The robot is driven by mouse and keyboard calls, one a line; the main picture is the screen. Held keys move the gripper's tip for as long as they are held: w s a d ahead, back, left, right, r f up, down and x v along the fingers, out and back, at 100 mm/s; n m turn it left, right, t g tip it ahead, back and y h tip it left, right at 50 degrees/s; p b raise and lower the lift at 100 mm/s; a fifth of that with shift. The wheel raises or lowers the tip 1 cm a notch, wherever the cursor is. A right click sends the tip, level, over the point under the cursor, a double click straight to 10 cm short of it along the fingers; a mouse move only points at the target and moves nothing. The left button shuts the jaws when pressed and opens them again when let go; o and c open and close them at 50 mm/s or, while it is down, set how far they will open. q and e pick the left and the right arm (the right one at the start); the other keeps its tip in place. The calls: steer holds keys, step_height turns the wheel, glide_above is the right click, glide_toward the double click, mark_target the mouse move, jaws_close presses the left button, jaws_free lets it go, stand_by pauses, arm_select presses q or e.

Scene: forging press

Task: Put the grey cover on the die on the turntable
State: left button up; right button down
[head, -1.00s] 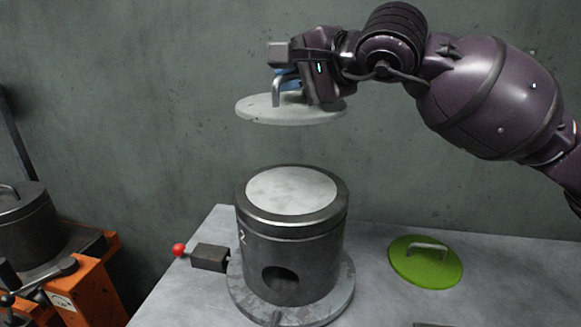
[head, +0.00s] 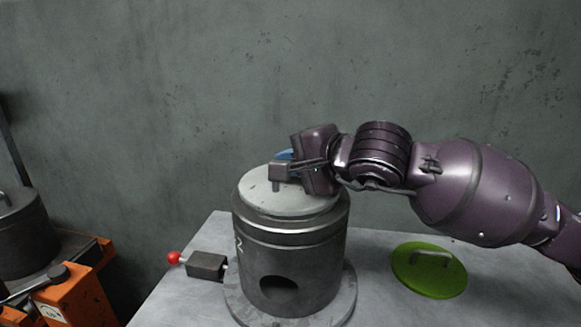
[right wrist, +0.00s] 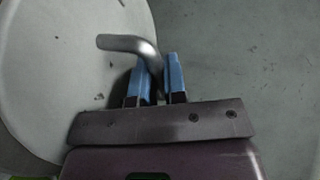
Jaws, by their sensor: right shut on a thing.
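The grey cover (head: 255,190) is a flat pale disc, roughly level, at the top of the die (head: 285,265). The die is a dark upright cylinder with a round hole in its side. It stands on the round turntable (head: 340,312). The cover looks about centred on the die; I cannot tell whether it rests fully or sits just above. My right gripper (head: 281,166) is shut on the cover's handle. The right wrist view shows the bent metal handle (right wrist: 125,42) running between the blue finger pads (right wrist: 160,82), with the cover (right wrist: 55,75) at left. My left gripper is not in view.
A green cover (head: 430,285) with a handle lies on the table (head: 380,300) to the right. A red-knobbed block (head: 207,265) stands left of the turntable. An orange stand (head: 75,295) with another dark cylinder (head: 20,235) is at far left. A grey wall is behind.

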steer(key=shift+f, duration=0.45)
steer(key=shift+r, duration=0.1)
steer(key=shift+f, duration=0.25)
steer(key=c, duration=1.2)
jaws_free()
steer(key=shift+o, duration=0.2)
steer(key=shift+s+d+r, duration=0.15)
steer(key=shift+r, duration=0.1)
steer(key=p+v, duration=0.1)
steer(key=v, duration=1)
steer(key=shift+s+d, duration=0.2)
steer(key=shift+d, duration=0.05)
